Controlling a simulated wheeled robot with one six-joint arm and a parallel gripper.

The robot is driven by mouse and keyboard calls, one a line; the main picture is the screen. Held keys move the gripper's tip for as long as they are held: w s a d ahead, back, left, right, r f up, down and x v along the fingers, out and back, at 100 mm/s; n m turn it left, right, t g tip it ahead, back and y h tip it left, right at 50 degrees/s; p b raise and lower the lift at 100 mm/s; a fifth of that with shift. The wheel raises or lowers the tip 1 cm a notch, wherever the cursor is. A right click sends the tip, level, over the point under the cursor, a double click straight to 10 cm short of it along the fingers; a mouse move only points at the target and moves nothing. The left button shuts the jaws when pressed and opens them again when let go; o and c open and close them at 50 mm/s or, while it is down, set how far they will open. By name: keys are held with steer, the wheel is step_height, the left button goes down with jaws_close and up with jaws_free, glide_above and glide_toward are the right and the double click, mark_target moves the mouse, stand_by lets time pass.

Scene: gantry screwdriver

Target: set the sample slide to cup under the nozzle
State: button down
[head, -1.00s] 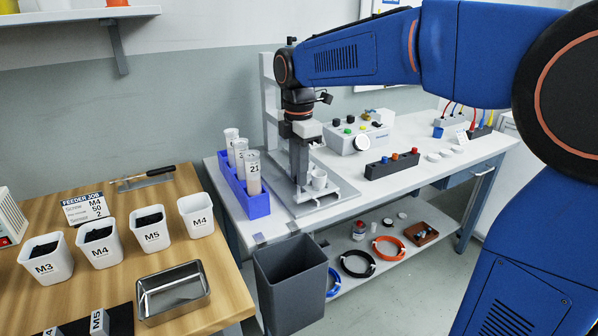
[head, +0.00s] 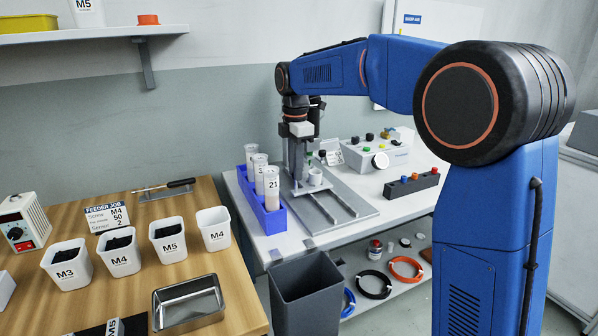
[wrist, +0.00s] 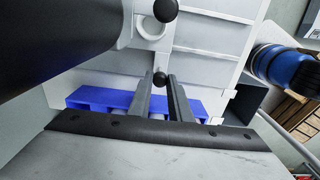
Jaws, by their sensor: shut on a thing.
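The gantry screwdriver's base plate (head: 363,211), with two dark rails, stands on the white bench. A small white cup (head: 315,176) sits on the sample slide on these rails, close to the gantry column. My gripper (head: 300,160) reaches down right beside the cup, just left of it in the head view.
A blue rack (head: 266,212) with several tubes stands close on the left. A control box (head: 365,155) and a dark button block (head: 411,184) stand on the right. A grey bin (head: 306,290) is below the bench's front edge.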

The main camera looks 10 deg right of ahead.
steer(key=c, duration=1.6)
jaws_free()
steer(key=shift+s, duration=0.1)
steer(key=s+d, duration=0.4)
steer(key=s, duration=0.9)
step_height(320, 180, up, 18)
steer(key=shift+s+d+f+m+t, duration=0.4)
steer(key=shift+s+d+f+m, duration=1.4)
steer(key=shift+s, duration=0.35)
steer(key=shift+s+d+f+m+t, duration=0.4)
steer(key=shift+s+d+f+m, duration=1.35)
steer(key=shift+s, duration=0.35)
steer(key=shift+s+d+f+m+t, duration=0.4)
steer(key=shift+s+d+f+m, duration=1.35)
steer(key=shift+s+f, duration=0.35)
steer(key=shift+a+r, duration=0.15)
